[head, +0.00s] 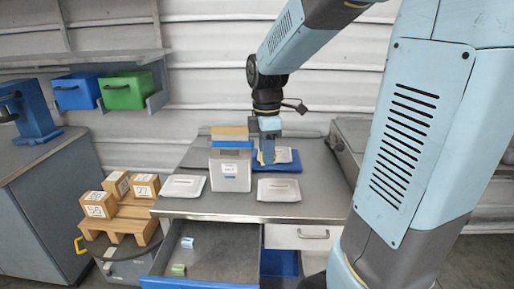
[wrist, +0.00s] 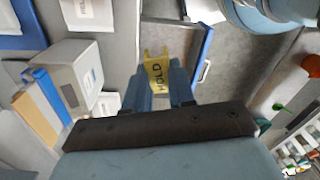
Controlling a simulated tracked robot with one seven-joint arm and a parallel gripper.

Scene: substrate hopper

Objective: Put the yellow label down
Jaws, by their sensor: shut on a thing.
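My gripper (head: 268,157) is over the back middle of the grey worktop, to the right of the white hopper box. It is shut on the yellow label (wrist: 157,75), which reads "HOLD" in the wrist view between my two blue fingers (wrist: 159,86). In the head view only a sliver of the label (head: 261,158) shows beside the fingers. A blue tray (head: 287,167) with a white packet (head: 284,155) lies behind and below the gripper. I cannot tell whether the label touches anything below it.
The hopper box (head: 230,172) stands left of my gripper, with blue and tan pieces at its top. White packets lie at left (head: 182,186) and front right (head: 279,190). A front drawer (head: 208,262) is open, holding small blue and green items. Cartons on a pallet (head: 122,222) stand left.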

